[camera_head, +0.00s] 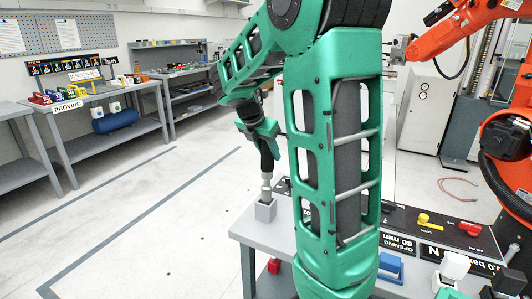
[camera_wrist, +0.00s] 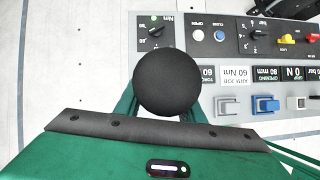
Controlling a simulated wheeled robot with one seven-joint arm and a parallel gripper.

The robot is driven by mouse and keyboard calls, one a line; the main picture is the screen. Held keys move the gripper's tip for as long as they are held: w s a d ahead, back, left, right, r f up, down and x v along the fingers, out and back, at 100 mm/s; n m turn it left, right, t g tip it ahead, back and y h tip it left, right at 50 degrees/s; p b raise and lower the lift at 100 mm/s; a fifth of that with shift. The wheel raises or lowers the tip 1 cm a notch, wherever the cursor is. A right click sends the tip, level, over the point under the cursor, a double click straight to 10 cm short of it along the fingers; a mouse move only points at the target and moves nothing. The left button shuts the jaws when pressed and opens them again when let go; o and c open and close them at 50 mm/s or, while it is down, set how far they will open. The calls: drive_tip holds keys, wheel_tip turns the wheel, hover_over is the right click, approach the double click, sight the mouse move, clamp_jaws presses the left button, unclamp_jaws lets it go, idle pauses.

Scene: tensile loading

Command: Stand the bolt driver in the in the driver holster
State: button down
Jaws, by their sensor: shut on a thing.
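The bolt driver (camera_head: 266,163) stands upright in the head view, with a dark handle and a metal lower end. My gripper (camera_head: 262,130) is shut on its upper part. In the wrist view the driver's round black top (camera_wrist: 168,82) hides the fingertips and what lies below.
A panel of knobs and labels (camera_wrist: 230,75) lies on the table beside the driver. Coloured blocks, including a blue one (camera_head: 391,264), line the table's front. An orange robot arm (camera_head: 455,40) stands at right. A "PROVING" bench (camera_head: 70,105) stands at left, with clear floor between.

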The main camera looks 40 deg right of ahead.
sight(268, 171)
drive_tip(key=shift+f, duration=3.8)
idle(2.4)
drive_tip(key=c, duration=1.2)
unclamp_jaws()
drive_tip(key=shift+o, duration=0.5)
drive_tip(key=shift+f, duration=0.1)
drive_tip(key=v, duration=1)
drive_tip(key=shift+a+r, duration=0.15)
drive_tip(key=shift+r, duration=0.25)
